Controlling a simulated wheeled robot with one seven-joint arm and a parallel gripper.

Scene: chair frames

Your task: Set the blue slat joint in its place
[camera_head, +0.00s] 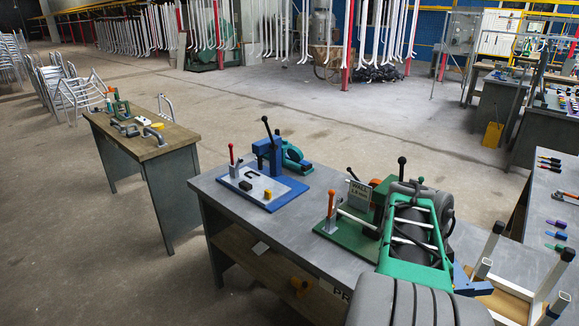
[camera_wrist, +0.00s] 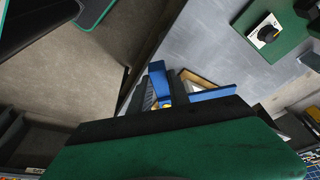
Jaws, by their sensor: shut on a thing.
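The blue slat joint (camera_wrist: 158,80) shows in the wrist view as an upright blue piece with a blue bar running to its right. My gripper (camera_wrist: 160,101) is shut on it; the dark fingers are partly hidden behind my green wrist housing. In the head view, a blue part (camera_head: 468,282) shows just beyond my arm, which hides my fingers there. Beside it is a chair frame (camera_head: 512,288) with pale metal legs and a wooden panel, at the lower right over the grey table. Whether the joint touches the frame cannot be told.
The grey workbench (camera_head: 350,255) carries a green-based fixture (camera_head: 345,240) with upright levers and a sign, close to my arm. A blue-based press (camera_head: 262,190) stands farther left. A side table (camera_head: 545,195) at the right holds several small coloured parts. The bench between the fixtures is clear.

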